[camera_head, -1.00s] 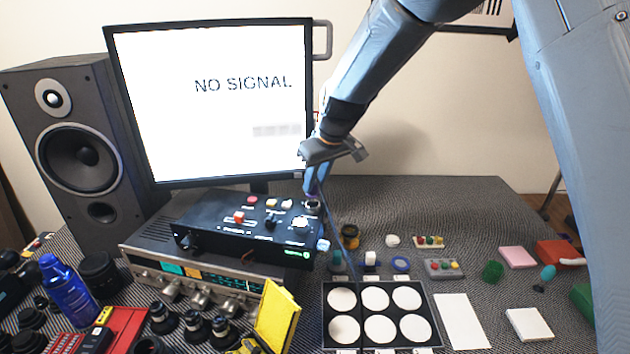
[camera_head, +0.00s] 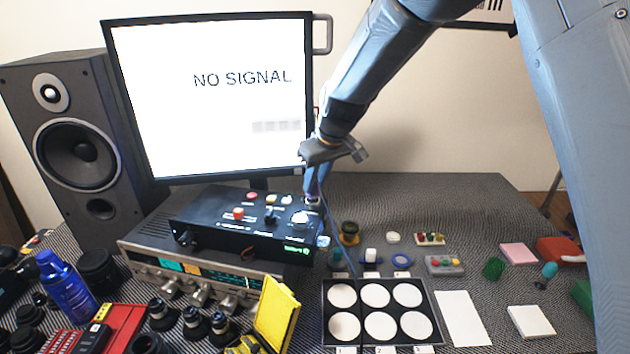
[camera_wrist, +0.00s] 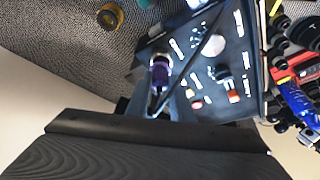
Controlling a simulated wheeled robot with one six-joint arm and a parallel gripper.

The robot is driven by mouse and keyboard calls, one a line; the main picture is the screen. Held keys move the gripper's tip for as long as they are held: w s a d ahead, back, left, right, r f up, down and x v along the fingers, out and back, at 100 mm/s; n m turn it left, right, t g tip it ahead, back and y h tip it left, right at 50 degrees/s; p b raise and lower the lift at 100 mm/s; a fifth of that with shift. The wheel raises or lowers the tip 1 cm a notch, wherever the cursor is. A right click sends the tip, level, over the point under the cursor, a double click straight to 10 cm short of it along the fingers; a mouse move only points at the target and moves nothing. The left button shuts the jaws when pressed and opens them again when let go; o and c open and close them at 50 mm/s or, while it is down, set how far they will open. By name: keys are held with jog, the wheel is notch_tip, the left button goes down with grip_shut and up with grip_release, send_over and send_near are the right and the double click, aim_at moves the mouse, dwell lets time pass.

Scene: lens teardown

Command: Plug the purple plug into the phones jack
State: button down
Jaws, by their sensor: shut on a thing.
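My gripper (camera_head: 313,190) points down at the right rear corner of the black control box (camera_head: 215,226). In the wrist view my gripper (camera_wrist: 157,92) is shut on the purple plug (camera_wrist: 160,76). The plug's tip end is at a pale round socket on the box's top panel (camera_wrist: 228,50); I cannot tell whether it is inside it or just above it. The jack label is too small to read. A dark cable runs from the plug across the panel in the wrist view. In the head view the fingers mostly hide the plug.
The box sits on a silver receiver (camera_head: 190,283), before a monitor (camera_head: 215,100). A lens tray (camera_head: 381,345) with several white discs lies to the right. A yellow-black ring part (camera_head: 349,233) stands close to the box's right side. A speaker (camera_head: 75,150) stands left.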

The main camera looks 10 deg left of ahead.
jog(key=shift+f+b, duration=0.55)
jog(key=shift+f, duration=0.3)
dwell(0.3)
jog(key=c, duration=1.5)
grip_release()
jog(key=shift+r, duration=0.15)
